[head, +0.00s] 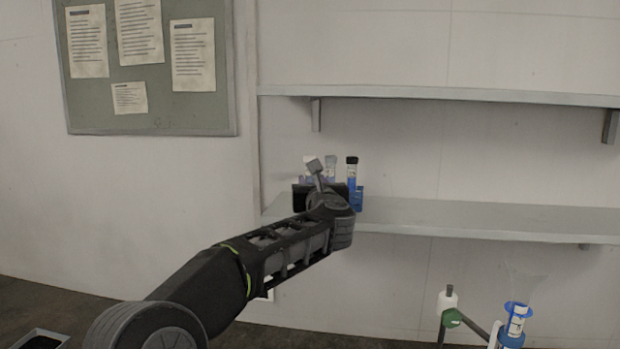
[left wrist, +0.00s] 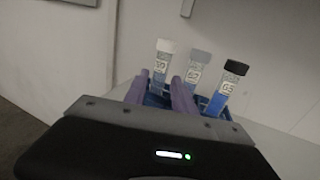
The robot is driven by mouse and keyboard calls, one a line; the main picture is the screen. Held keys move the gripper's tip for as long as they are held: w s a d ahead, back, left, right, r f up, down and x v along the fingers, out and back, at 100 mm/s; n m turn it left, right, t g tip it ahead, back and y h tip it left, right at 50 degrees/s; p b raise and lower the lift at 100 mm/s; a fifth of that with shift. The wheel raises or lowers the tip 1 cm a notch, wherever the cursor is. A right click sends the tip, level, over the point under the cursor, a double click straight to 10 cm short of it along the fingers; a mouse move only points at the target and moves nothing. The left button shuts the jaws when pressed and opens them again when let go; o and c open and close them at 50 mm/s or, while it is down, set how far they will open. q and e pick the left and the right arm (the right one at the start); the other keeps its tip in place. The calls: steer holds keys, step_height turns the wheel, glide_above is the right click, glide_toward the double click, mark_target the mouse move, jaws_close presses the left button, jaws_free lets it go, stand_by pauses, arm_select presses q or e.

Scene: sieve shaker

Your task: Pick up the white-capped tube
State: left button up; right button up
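The white-capped tube (left wrist: 160,66) stands in a blue rack (left wrist: 225,114) in the left wrist view, with a label on its side and blue liquid low in it. My left gripper (left wrist: 163,82) is open, with its two fingers on either side of the white-capped tube. I cannot tell whether either finger touches it. In the head view the white cap (head: 309,159) shows just behind my left gripper (head: 318,168), and my arm hides most of that tube. My right gripper is not in view.
A grey-capped tube (left wrist: 195,68) and a black-capped tube (left wrist: 228,88) stand close to the right in the same rack. The rack is on a lower shelf (head: 450,216), clear to the right. An upper shelf (head: 440,95) runs above. A stand with a funnel (head: 525,287) is at lower right.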

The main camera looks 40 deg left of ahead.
mark_target(310, 180)
arm_select(q)
steer(key=shift+p+x, duration=0.3)
steer(key=shift+x, duration=0.9)
steer(key=shift+d, duration=0.1)
steer(key=shift+c, duration=0.4)
jaws_close()
